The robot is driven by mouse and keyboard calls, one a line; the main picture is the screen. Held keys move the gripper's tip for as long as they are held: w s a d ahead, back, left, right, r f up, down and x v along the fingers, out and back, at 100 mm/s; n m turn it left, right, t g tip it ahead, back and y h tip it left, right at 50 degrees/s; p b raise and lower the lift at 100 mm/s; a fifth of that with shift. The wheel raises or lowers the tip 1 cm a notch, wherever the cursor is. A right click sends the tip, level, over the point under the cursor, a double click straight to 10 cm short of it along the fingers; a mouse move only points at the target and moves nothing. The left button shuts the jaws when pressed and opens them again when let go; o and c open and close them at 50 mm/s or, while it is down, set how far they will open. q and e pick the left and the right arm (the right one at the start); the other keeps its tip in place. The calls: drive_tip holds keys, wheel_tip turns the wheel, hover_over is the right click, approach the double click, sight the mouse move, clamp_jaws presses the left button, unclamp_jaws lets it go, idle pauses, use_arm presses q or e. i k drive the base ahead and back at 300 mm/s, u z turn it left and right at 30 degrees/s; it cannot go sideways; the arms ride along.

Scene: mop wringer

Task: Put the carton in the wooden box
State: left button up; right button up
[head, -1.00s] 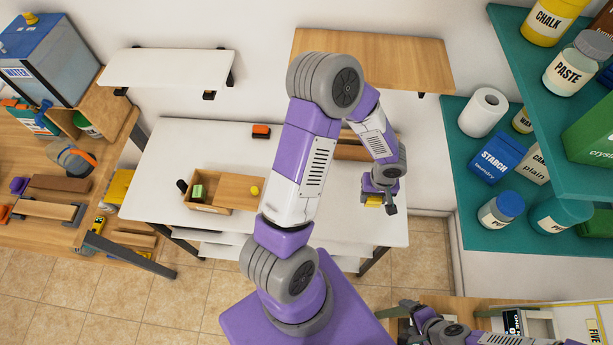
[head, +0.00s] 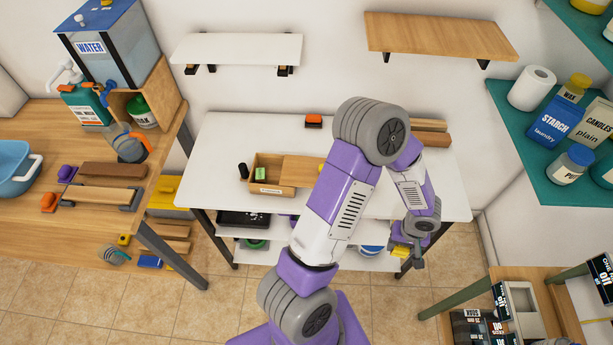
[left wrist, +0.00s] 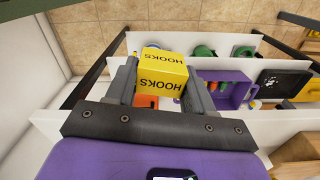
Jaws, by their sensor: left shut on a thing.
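My left gripper (head: 414,248) is shut on a yellow carton (head: 399,250), in front of the right part of the white table's front edge. In the left wrist view the carton (left wrist: 162,72) reads HOOKS and sits between the two fingers. The wooden box (head: 270,188) stands on the white table, left of my left arm. Its left part is open and holds a green block (head: 260,173); a wooden board covers its right part. My left arm hides part of the table to the right of the box. My right gripper is not in view.
The white table (head: 225,140) has a black cylinder (head: 243,170) beside the box, an orange object (head: 313,121) behind and wooden blocks (head: 430,132) at back right. Lower shelves hold a purple bin (left wrist: 235,92) and other things. A white wall shelf (head: 236,48) hangs above.

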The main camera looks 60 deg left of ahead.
sight(275, 179)
drive_tip(key=z, duration=0.95)
drive_tip(key=i, duration=0.6)
drive_tip(key=u, duration=2.1)
